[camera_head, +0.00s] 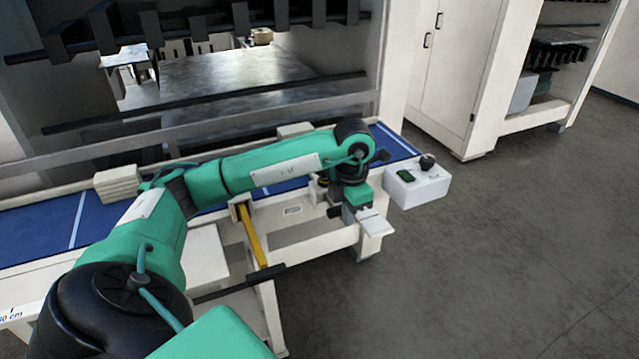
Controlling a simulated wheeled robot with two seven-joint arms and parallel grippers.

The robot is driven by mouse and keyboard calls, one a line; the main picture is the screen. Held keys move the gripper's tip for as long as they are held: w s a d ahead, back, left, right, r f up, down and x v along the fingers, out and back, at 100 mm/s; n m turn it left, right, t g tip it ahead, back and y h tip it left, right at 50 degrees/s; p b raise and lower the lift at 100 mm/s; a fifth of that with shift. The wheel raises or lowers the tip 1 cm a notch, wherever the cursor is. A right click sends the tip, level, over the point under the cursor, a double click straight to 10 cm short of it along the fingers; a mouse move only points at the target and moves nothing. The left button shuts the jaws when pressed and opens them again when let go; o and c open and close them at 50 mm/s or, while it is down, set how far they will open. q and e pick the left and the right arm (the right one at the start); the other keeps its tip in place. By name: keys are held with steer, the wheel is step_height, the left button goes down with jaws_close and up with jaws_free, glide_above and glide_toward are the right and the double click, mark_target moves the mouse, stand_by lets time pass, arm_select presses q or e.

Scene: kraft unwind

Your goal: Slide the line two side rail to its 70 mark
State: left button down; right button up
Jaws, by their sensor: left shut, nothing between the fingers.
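My left arm reaches in from the lower left across the blue conveyor belt (75,222). My left gripper (375,240) points down at the belt's near side and is shut with nothing between its fingers. A yellow strip (252,236) runs from the belt's near edge toward me, left of the gripper. A dark bar with a thicker black grip (266,274) crosses its near end, apart from the gripper. I cannot tell which part is the line two side rail, and no 70 mark is readable. My right gripper is not in view.
A white control box (418,186) with a black knob and green display stands right of the gripper. A pale block (118,184) sits at the belt's left. A machine with a metal plate (235,80) stands behind the belt. Grey floor (500,260) at right is clear.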

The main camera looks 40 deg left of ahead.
arm_select(q)
steer(key=shift+w+a, duration=0.25)
steer(key=shift+a, duration=0.35)
steer(key=shift+s+d, duration=0.2)
steer(key=shift+d, duration=0.25)
steer(key=shift+s+d, duration=0.2)
steer(key=shift+d, duration=0.25)
step_height(320, 180, up, 9)
steer(key=p, duration=0.4)
stand_by(0.4)
stand_by(0.5)
